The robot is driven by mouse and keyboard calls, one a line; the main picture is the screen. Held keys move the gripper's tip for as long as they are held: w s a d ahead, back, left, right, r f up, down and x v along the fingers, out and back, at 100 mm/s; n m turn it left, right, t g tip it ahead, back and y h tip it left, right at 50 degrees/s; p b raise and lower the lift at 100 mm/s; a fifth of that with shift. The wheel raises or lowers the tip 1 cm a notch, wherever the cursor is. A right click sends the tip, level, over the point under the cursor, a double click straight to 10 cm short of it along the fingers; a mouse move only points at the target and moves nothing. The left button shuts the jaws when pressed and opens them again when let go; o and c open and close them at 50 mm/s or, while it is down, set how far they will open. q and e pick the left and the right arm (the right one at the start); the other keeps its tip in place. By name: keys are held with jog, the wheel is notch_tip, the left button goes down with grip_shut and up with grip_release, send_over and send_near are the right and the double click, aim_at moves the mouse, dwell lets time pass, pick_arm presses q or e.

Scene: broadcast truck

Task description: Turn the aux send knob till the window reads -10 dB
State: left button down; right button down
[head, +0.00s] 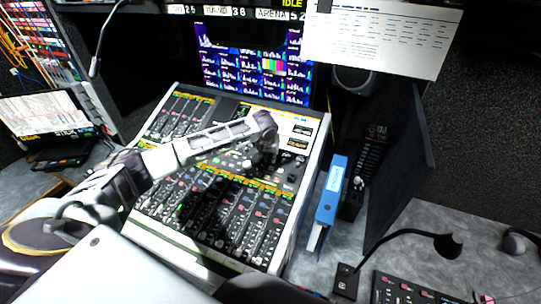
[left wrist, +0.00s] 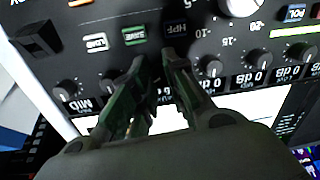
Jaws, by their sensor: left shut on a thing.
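The mixing console (head: 140,205) stands in the middle of the head view, full of faders and knobs. My left arm reaches across it, and my left gripper (head: 265,160) points down at its upper right part. In the left wrist view my left gripper (left wrist: 160,65) has its two dark fingers close together at the panel, shut on a small knob that they almost wholly hide. Beside it are a row of black knobs, one of them a knob (left wrist: 211,67) to the right, and small dark windows (left wrist: 262,78) reading 0 dB. The gripped knob's own window cannot be read.
Lit SAFE (left wrist: 134,35) and other buttons lie close to the fingers. A blue binder (head: 330,195) stands right of the console, beside a dark upright panel (head: 400,165). A gooseneck microphone (head: 447,245) is at lower right. Monitors (head: 255,68) stand behind.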

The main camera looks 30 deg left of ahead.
pick_arm(q)
jog(key=m+p, duration=0.2)
jog(key=p, duration=0.1)
jog(key=shift+s+r, duration=0.1)
jog(key=shift+r, duration=0.05)
jog(key=m+p, duration=0.2)
jog(key=p, duration=0.1)
jog(key=shift+m, duration=0.3)
jog(key=shift+m+p, duration=0.5)
jog(key=shift+m, duration=0.1)
jog(key=shift+f, duration=0.2)
jog(key=c, duration=1.4)
grip_release()
